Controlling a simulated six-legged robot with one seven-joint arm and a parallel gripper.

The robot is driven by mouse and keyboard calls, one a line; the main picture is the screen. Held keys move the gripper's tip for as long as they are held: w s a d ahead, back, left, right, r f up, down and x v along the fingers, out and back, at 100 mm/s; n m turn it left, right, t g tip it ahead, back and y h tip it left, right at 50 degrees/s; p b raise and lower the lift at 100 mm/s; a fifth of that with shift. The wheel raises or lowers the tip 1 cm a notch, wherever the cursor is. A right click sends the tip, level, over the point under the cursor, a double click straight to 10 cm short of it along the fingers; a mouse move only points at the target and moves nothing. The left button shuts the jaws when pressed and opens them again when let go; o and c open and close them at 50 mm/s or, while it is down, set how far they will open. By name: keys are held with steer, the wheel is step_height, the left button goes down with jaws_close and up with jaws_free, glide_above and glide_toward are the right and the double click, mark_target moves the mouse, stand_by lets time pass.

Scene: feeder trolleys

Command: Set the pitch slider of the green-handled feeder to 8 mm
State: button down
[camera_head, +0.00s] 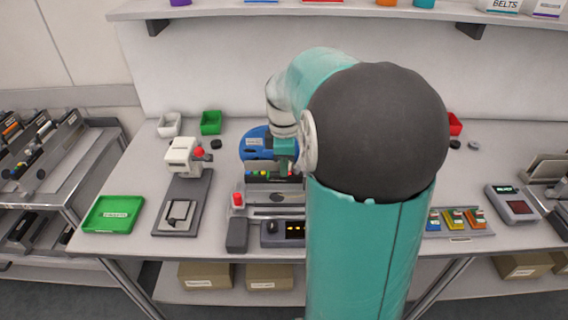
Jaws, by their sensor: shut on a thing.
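My gripper (286,163) points down over a grey feeder fixture (265,212) at the middle of the bench. It is shut on a small part there, but my arm and the gripper body hide which part. Small green, red and yellow pieces show beside and below the jaws. I cannot tell for sure the green handle, the pitch slider or its scale reading. A blue reel (256,143) with a white label stands just behind the gripper. A small dark display with yellow marks (294,230) is at the fixture's front.
A red button (238,199) stands left of the gripper. Further left are a white press-like device (184,157) with a red knob and a green tray (113,214). Trolleys with feeders (38,150) stand at the far left.

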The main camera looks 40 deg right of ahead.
mark_target(271, 174)
steer(key=shift+w+a, duration=0.55)
steer(key=shift+a, duration=0.15)
steer(key=shift+w+a, duration=0.5)
steer(key=shift+a, duration=0.2)
steer(key=c, duration=1.4)
jaws_free()
steer(key=shift+c, duration=0.2)
step_height(271, 174, up, 14)
steer(key=shift+s+f, duration=0.1)
steer(key=shift+f, duration=0.05)
